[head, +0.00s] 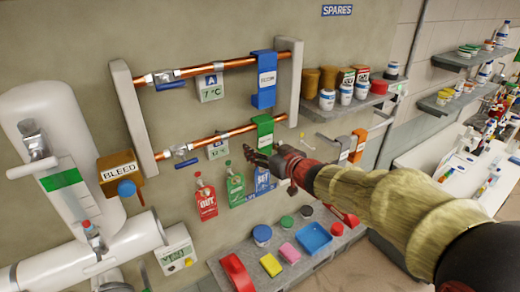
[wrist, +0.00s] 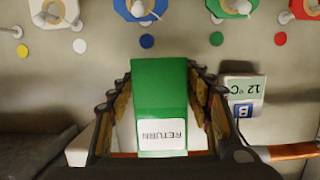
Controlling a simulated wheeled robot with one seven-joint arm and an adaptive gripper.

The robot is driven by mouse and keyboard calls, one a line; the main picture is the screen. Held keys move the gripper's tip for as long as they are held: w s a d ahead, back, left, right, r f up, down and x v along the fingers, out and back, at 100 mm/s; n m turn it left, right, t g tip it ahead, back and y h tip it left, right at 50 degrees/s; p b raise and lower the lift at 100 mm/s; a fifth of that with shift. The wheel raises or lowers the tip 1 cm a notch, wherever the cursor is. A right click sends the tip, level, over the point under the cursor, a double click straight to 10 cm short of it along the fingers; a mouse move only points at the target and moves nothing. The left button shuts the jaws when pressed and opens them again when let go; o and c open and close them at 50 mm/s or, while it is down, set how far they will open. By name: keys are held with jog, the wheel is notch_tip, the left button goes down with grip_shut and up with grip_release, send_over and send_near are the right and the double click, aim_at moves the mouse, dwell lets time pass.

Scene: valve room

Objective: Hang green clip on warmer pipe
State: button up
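The green clip (head: 264,131), labelled RETURN in the wrist view (wrist: 160,105), is at the right end of the lower copper pipe (head: 222,135), its top over the pipe. My gripper (head: 262,157) reaches it from below right. In the wrist view its fingers (wrist: 160,78) lie along both sides of the clip and appear to touch it. The lower gauge, marked B (wrist: 243,98), reads 12 °C. The upper copper pipe (head: 233,63) has gauge A (head: 210,87) reading 7 °C. How the clip's back meets the pipe is hidden.
A blue clip (head: 263,80) hangs on the upper pipe. Red and green tags (head: 205,197) hang below the lower pipe. A grey shelf (head: 215,270) with a blue tray (head: 313,237) is beneath; another with jars (head: 345,102) is at right. The pipe end bracket (head: 291,80) stands close by.

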jog(key=shift+o, duration=1.3)
jog(key=v, duration=1.2)
jog(key=s+d+f+m+g+h+b, duration=0.1)
jog(key=s+d+f+m+h, duration=0.15)
jog(key=d+f+h, duration=0.5)
jog(key=s+d+f+m+g+h+b, duration=0.1)
jog(key=s+d+f+h, duration=0.2)
jog(key=d, duration=0.7)
jog(key=s+a+f+m+g+y+b, duration=0.1)
jog(key=s+f+g+b, duration=0.1)
jog(key=s+f+b, duration=0.7)
jog(key=s+a+f+m+g+y+b, duration=0.1)
jog(key=s+a+f+m+g+b, duration=0.1)
jog(key=s+f+b, duration=0.8)
jog(key=s+g+b, duration=0.1)
jog(key=s, duration=0.4)
jog(key=shift+a+f, duration=0.3)
jog(key=shift+a, duration=0.05)
